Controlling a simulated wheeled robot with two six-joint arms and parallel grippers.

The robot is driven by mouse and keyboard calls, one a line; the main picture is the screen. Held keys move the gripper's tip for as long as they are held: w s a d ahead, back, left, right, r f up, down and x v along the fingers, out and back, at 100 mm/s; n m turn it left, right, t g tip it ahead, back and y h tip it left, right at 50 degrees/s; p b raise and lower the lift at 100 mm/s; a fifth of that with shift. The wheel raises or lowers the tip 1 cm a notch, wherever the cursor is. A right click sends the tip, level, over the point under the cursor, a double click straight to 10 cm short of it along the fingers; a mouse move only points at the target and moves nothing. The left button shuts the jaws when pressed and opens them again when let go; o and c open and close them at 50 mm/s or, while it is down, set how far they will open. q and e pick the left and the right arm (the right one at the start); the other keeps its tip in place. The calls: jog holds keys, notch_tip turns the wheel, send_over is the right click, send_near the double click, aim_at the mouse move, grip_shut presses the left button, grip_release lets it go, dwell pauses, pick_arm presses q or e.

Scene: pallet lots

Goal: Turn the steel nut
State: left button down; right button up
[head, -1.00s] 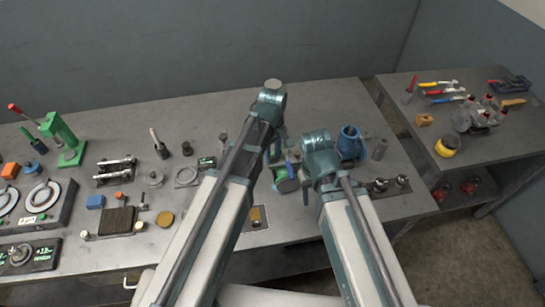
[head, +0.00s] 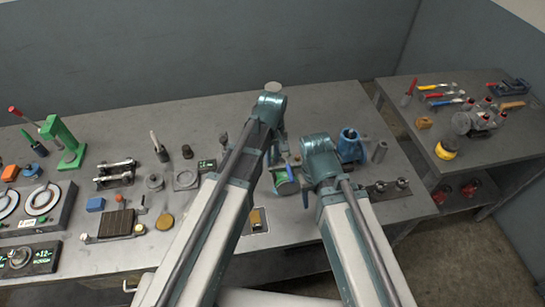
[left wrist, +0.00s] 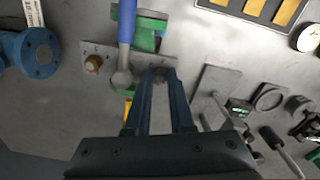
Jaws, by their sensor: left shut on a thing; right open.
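My left gripper (left wrist: 160,80) is shut on a small dark round piece, apparently the steel nut (left wrist: 160,72), at the right part of a flat metal plate. A brass-coloured nut (left wrist: 93,64) sits on the same plate (left wrist: 110,52), to the left in the left wrist view. The fingers hide much of the held nut, so its angle cannot be told. In the head view my left gripper (head: 277,155) is mostly hidden by its own arm. My right gripper (head: 306,194) is open and appears empty, beside the green-and-blue fixture (head: 285,182).
A blue handle (left wrist: 127,25) on a green fixture stands close to the left fingers. A blue flanged piece (left wrist: 38,55) lies further left. A plate with two round knobs (head: 390,187) is at the bench's right front. A readout box (head: 30,256) stands front left.

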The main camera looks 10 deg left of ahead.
pick_arm(q)
jog(key=m, duration=0.5)
jog(key=shift+m, duration=2.3)
jog(key=c, duration=1.1)
grip_release()
jog(key=shift+o, duration=0.2)
notch_tip(320, 180, up, 14)
jog(key=p, duration=1.4)
